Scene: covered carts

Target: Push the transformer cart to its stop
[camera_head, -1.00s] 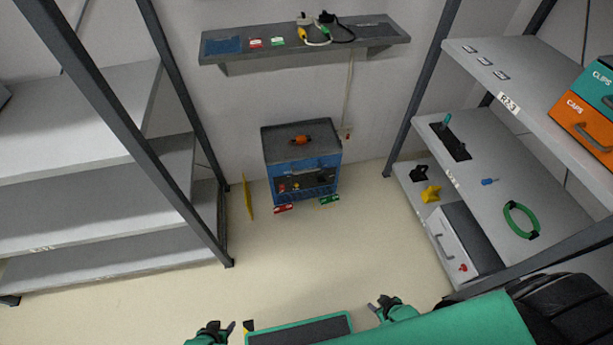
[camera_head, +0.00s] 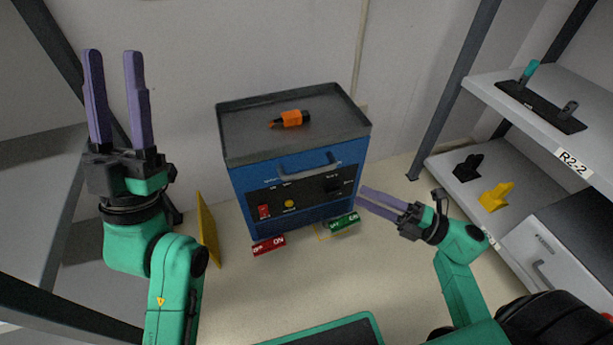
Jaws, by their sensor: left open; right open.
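The transformer cart appears to be the blue cart (camera_head: 240,184) with a grey tray top, standing near the back wall. Its front has a grey handle (camera_head: 308,167) and a black panel with a red switch and a yellow knob. A red pedal (camera_head: 268,245) and a green pedal (camera_head: 344,222) show at its foot. My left gripper (camera_head: 113,55) is raised left of the cart, open and empty, fingers pointing up. My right gripper (camera_head: 361,198) is open and empty, its fingertips close to the cart's lower right front in the picture; I cannot tell whether they touch.
An orange and black tool (camera_head: 291,119) lies on the cart top. A yellow panel (camera_head: 208,230) stands left of the cart. Shelves flank both sides; the right one (camera_head: 539,125) holds black and yellow parts.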

